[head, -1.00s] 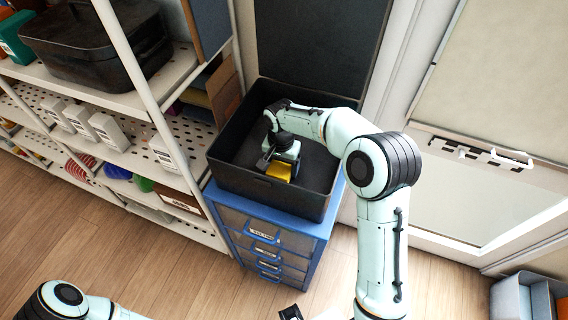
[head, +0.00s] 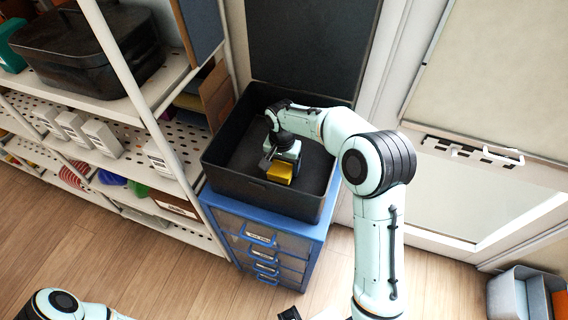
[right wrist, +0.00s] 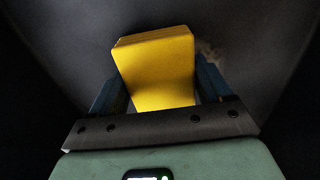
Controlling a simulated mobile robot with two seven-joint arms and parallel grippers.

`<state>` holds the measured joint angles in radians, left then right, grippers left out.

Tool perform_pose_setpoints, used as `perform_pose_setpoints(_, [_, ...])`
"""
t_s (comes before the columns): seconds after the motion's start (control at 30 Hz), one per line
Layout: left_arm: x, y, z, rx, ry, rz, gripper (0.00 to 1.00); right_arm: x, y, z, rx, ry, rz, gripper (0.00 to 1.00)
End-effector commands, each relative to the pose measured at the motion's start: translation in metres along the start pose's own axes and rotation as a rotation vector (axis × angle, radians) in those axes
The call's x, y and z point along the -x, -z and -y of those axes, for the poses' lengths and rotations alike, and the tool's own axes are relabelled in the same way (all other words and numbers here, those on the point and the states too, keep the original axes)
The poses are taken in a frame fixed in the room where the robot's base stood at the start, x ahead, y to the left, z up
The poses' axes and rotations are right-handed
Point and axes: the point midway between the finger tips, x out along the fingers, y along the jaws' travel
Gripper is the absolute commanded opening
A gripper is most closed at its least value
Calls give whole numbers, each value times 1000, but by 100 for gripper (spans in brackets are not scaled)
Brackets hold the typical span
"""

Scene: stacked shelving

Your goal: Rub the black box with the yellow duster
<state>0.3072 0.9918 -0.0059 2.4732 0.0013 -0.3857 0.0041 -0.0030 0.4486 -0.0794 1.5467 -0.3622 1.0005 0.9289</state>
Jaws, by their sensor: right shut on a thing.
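The black box (head: 225,172) is an open bin standing on a blue drawer cabinet. The yellow duster (head: 281,172) is inside it, low down towards the front wall. My right gripper (head: 284,160) reaches down into the box and is shut on the duster. In the right wrist view the duster (right wrist: 158,70) sits between the two blue fingers, with the dark inside of the box (right wrist: 240,25) behind it. A pale brownish smudge (right wrist: 208,50) shows on that dark surface beside the duster. Whether the duster touches the box is hard to tell.
The blue drawer cabinet (head: 265,208) stands on the wood floor. White shelving (head: 135,110) with a lidded black case (head: 90,50) and small white boxes is close on the left. A door frame (head: 395,75) is at right. A grey bin (head: 520,290) is at lower right.

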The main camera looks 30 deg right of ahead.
Motion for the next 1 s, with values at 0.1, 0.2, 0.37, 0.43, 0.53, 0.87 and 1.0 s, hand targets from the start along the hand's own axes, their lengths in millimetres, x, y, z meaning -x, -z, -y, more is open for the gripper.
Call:
perform_pose_setpoints(0.1, [-1,0,0,0,0,1,43,-2,-8,5,3,-2,6,54])
perform_pose_setpoints(0.2, [-1,0,0,0,0,1,43,-2,-10,6,2,-3,6,54])
perform_pose_setpoints(0.37, [-1,0,0,0,0,0,43,0,-14,11,5,-2,6,54])
perform_pose_setpoints(0.43, [0,0,0,0,0,0,43,1,-17,13,5,-2,5,54])
perform_pose_setpoints(0.53, [0,0,0,0,0,0,43,1,-17,14,2,-2,5,54])
perform_pose_setpoints(0.87, [2,1,-1,0,0,-1,43,0,-4,3,1,-1,3,54])
perform_pose_setpoints(1.0, [2,1,-1,0,0,-1,43,-1,-1,0,1,-1,3,54])
